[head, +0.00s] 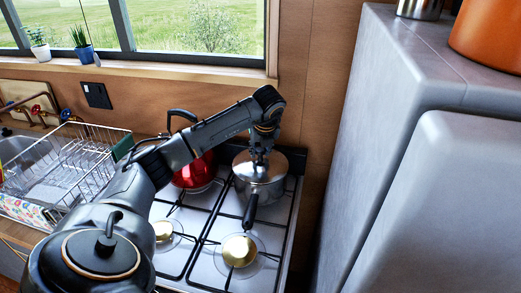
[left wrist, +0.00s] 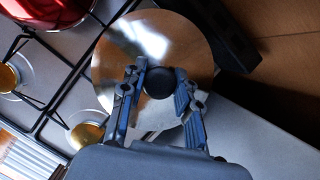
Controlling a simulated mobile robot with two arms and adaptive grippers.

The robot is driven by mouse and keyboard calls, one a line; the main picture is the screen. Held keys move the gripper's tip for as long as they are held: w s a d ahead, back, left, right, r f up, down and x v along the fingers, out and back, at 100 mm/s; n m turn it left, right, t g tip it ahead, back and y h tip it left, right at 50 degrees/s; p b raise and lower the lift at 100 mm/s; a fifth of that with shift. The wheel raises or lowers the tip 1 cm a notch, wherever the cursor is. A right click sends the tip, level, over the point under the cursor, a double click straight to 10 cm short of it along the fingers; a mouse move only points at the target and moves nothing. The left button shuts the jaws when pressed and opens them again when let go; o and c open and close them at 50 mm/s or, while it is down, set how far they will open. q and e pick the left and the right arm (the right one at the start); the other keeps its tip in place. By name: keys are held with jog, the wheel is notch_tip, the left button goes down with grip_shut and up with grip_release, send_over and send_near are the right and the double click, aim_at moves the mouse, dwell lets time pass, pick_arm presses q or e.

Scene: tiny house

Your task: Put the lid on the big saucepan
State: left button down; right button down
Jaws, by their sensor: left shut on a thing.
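The steel saucepan (head: 262,192) stands on the back right burner, its black handle (head: 250,212) pointing to the front. The round metal lid (head: 284,167) is at the top of the pan; in the head view it looks level at the rim, but I cannot tell if it is fully seated. My left gripper (head: 260,155) reaches down from above and is shut on the lid's knob. In the left wrist view the lid (left wrist: 190,45) shows as a shiny disc, with its black knob (left wrist: 159,83) between the fingers (left wrist: 158,98). The right gripper is out of view.
A red kettle (head: 194,173) stands left of the pan, behind my arm. A wire dish rack (head: 75,165) is at the left. The grey fridge (head: 355,130) rises close on the right, with an orange pot (head: 490,38) on top. The front burners are clear.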

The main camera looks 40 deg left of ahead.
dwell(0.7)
pick_arm(q)
jog(key=shift+c, duration=2)
grip_release()
jog(key=shift+f, duration=0.1)
jog(key=shift+r+p, duration=1.95)
jog(key=shift+r, duration=1.6)
